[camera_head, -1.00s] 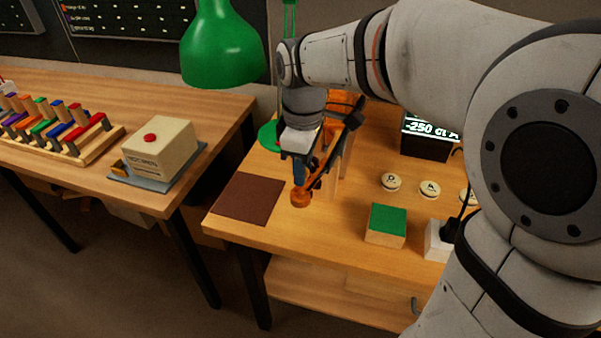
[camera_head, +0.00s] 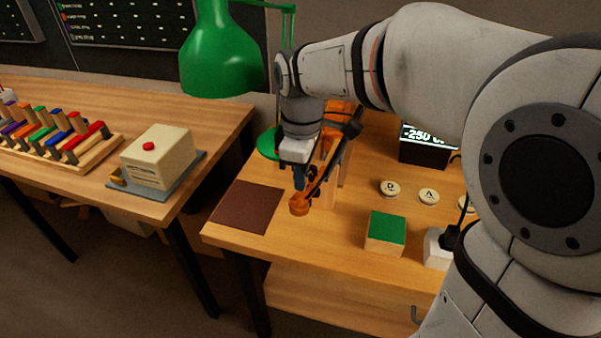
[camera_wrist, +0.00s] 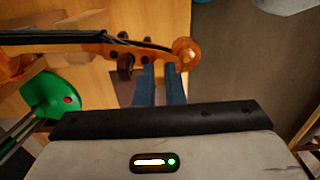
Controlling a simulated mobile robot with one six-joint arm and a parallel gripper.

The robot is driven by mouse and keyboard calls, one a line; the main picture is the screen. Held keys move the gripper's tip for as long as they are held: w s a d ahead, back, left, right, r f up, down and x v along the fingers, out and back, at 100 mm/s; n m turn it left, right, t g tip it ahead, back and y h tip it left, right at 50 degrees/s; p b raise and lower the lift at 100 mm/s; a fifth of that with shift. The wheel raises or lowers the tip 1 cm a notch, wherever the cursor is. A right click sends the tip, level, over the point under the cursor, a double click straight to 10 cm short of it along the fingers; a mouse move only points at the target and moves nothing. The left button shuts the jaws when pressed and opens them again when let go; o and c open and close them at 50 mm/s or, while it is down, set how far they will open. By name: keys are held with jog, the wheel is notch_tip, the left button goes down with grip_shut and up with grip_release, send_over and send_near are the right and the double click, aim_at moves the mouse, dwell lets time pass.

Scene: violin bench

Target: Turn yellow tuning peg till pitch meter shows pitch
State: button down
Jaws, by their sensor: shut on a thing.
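The violin shows its orange-brown scroll (camera_head: 299,206) near the front left of the bench. In the wrist view its neck and pegbox (camera_wrist: 112,48) cross the top, with the scroll on the right and dark pegs (camera_wrist: 125,68) along it. My gripper (camera_head: 299,183) is at the pegbox.
Round lettered buttons (camera_head: 389,188), a green-topped block (camera_head: 386,231) and a brown mat (camera_head: 245,207) lie on the bench. A green lamp (camera_head: 220,50) hangs behind on the left. A cream box with a red button (camera_head: 157,155) stands on the left table.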

jog(key=n, duration=0.3)
jog(key=shift+n+p, duration=0.3)
jog(key=shift+n, duration=1.8)
jog(key=c, duration=1.5)
grip_release()
notch_tip(320, 180, up, 8)
jog(key=shift+f+p, duration=0.1)
jog(key=shift+p, duration=0.3)
